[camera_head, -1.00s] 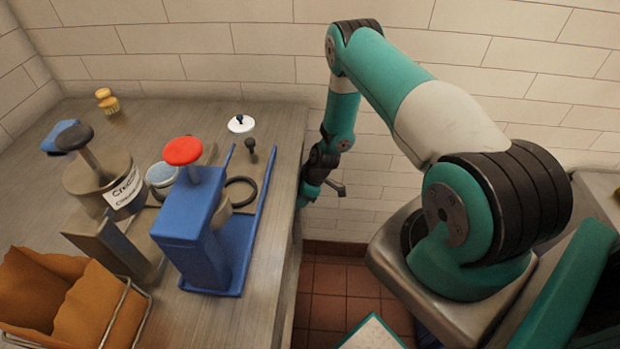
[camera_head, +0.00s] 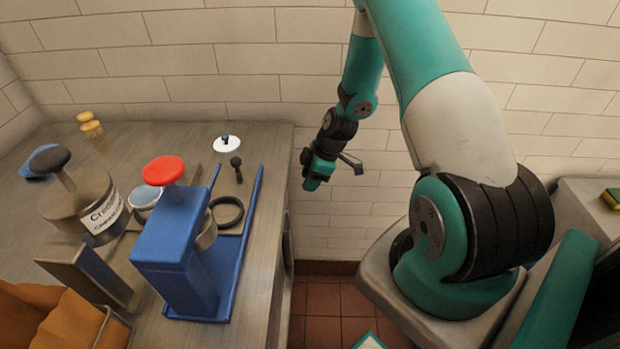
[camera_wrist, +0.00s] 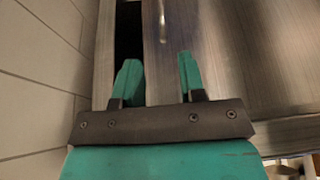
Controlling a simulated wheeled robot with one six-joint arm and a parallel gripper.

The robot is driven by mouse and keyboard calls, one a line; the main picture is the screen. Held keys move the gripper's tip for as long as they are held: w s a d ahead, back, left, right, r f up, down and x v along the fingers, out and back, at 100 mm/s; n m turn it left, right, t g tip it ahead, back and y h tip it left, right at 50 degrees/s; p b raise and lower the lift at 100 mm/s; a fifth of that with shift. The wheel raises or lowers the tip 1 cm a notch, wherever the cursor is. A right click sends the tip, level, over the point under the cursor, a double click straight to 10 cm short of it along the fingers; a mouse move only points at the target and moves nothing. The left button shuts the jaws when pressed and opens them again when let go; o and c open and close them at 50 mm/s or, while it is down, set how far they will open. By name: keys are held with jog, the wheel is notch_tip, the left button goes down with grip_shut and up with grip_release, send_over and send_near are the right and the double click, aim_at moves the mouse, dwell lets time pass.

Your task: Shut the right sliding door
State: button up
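In the wrist view, a brushed metal panel (camera_wrist: 225,50), which looks like the sliding door, fills the middle and right. A short bar handle (camera_wrist: 162,20) stands on it near its left edge. A dark gap (camera_wrist: 128,32) shows between the panel and a metal frame strip (camera_wrist: 104,50) at left. My gripper (camera_wrist: 158,65) is open and empty, its two fingers apart, below the handle in the picture. In the head view my gripper (camera_head: 313,176) hangs beside the right end of the metal counter; the door front is hidden there.
The counter (camera_head: 262,215) carries a blue press with a red knob (camera_head: 165,170), a grey press (camera_head: 85,205), a brush (camera_head: 90,125) and a black ring (camera_head: 227,212). A white tiled wall (camera_head: 330,235) stands behind my arm. Tiled floor (camera_head: 325,310) shows between counter and my base.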

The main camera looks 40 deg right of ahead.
jog(key=m+t+y+b, duration=0.2)
jog(key=m+y+b, duration=0.1)
jog(key=m+b, duration=1.05)
send_near(289, 221)
notch_tip(289, 221, up, 2)
jog(key=d+m+p, duration=0.2)
jog(key=s+d+f+m+t+y+b, duration=0.2)
jog(key=s+d+m+b, duration=0.1)
jog(key=m+b, duration=0.55)
jog(key=s+d+f+m+t+y+b, duration=0.1)
jog(key=s+d+f+m+y+b, duration=0.3)
jog(key=m, duration=0.8)
jog(key=w+a+f+b, duration=0.1)
jog(key=w+a, duration=0.2)
jog(key=a, duration=0.1)
jog(key=w+a+f+h+b, duration=0.1)
jog(key=w+a+f+b, duration=0.1)
jog(key=w+a, duration=0.2)
jog(key=w+a+f+h+b, duration=0.1)
jog(key=w+a, duration=0.3)
jog(key=a, duration=0.2)
jog(key=shift+w+f, duration=0.15)
jog(key=shift+w, duration=0.05)
grip_shut()
